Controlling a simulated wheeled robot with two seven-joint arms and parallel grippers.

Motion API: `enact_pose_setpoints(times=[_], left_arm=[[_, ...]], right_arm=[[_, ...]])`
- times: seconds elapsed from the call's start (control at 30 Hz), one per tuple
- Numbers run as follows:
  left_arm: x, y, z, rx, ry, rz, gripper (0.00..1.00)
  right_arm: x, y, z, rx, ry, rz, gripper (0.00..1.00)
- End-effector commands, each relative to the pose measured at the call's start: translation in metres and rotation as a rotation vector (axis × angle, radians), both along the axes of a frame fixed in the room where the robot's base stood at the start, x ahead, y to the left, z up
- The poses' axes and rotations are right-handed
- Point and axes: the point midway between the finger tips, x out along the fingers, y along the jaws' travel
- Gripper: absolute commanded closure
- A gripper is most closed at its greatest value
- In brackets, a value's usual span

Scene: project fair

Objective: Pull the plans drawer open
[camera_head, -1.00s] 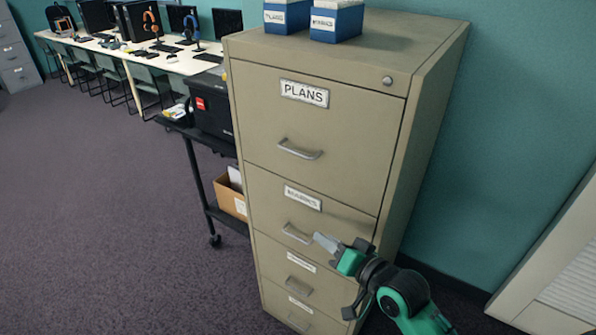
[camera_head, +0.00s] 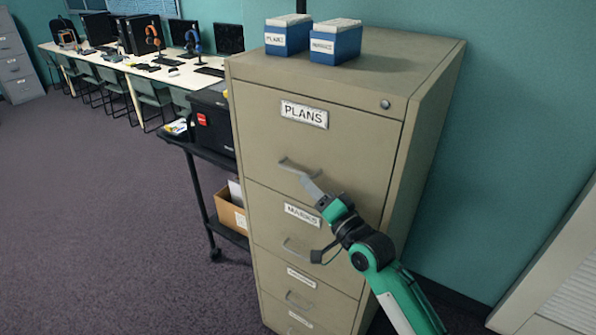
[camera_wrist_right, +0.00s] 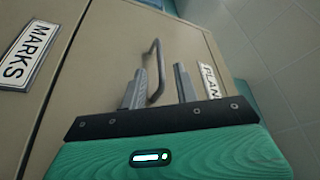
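The plans drawer (camera_head: 350,150) is the top drawer of a beige filing cabinet, marked by a PLANS label (camera_head: 304,114). Its front looks flush with the cabinet. Its grey bar handle (camera_head: 290,164) also shows in the right wrist view (camera_wrist_right: 157,55). My right gripper (camera_head: 309,184) is at the handle, coming from below right, and partly hides its right end. In the right wrist view its two fingers stand apart, with the handle bar showing between them. I cannot tell whether they touch it. My left gripper is not in view.
The MARKS drawer (camera_head: 275,215) is just below, with its own handle (camera_head: 298,247). Two blue card boxes (camera_head: 335,46) stand on top of the cabinet. A black cart (camera_head: 200,150) stands close on the left. Carpet (camera_head: 110,230) in front is clear.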

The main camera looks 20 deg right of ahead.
Motion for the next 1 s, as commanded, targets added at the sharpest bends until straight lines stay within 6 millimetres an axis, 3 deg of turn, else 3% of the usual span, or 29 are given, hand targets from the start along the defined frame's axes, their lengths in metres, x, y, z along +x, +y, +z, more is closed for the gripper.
enact_pose_setpoints(times=[0.1,0.3,0.73,0.9,1.0], left_arm=[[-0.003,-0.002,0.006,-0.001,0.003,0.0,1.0],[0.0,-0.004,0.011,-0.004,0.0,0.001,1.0],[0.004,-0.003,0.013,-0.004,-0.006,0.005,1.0],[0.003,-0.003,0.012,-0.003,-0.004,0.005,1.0],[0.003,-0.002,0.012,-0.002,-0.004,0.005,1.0]], right_arm=[[0.02,0.006,0.007,0.001,0.0,-0.001,0.69],[0.041,0.014,0.01,0.0,0.001,-0.001,0.69],[0.048,0.017,0.01,-0.001,0.001,0.0,0.69],[0.048,0.017,0.01,-0.001,0.001,0.0,1.0],[0.048,0.017,0.01,-0.001,0.002,0.0,1.0]])
